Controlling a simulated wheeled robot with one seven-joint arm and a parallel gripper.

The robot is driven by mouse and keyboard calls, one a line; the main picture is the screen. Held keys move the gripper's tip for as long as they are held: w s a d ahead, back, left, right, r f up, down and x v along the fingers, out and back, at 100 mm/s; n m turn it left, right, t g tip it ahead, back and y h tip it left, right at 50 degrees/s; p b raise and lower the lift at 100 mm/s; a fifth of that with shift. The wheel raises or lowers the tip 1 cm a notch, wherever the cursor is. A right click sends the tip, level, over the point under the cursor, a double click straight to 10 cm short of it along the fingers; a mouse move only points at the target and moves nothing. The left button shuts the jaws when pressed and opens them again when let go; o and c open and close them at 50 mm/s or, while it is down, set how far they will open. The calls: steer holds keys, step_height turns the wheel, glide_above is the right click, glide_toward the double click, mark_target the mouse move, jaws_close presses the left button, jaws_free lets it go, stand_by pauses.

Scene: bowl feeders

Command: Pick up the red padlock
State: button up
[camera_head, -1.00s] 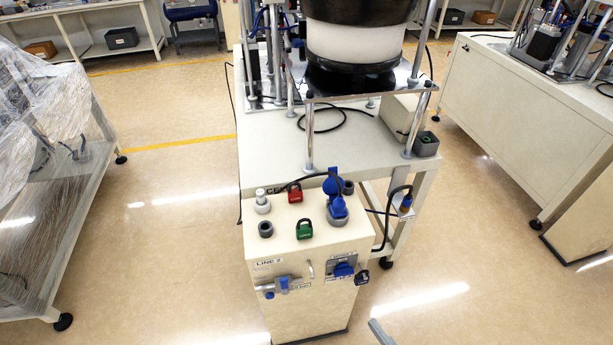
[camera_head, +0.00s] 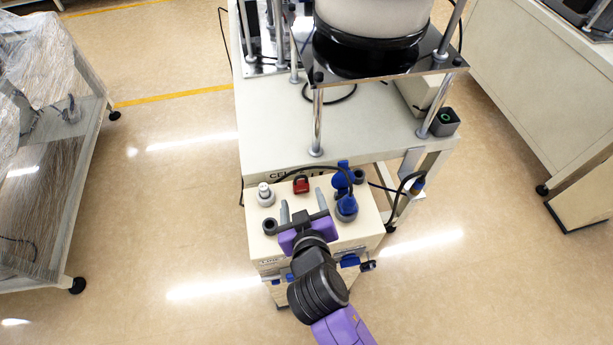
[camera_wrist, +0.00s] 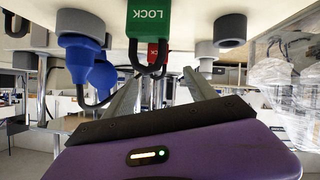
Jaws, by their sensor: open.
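The red padlock (camera_head: 301,185) sits on top of the cream control box (camera_head: 372,222), near its back edge. In the wrist view the red padlock (camera_wrist: 153,50) shows partly behind the green padlock (camera_wrist: 148,24), which reads LOCK. The green padlock is hidden by my gripper in the head view. My gripper (camera_head: 303,203) is over the box top, on the near side of the red padlock, with its fingers spread and pointing toward it. In the wrist view nothing is held between the fingers (camera_wrist: 162,74).
A blue connector with a black cable (camera_head: 345,190) stands right of the padlock. A pale knob (camera_head: 265,193) and a dark grey socket (camera_head: 270,226) are at the left. The bowl feeder's table (camera_head: 270,135) rises behind the box.

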mark_target(302, 186)
steer(key=shift+x, duration=1.6)
steer(key=shift+p+x, duration=0.7)
steer(key=shift+x, duration=1.5)
steer(key=shift+d, duration=0.1)
jaws_close()
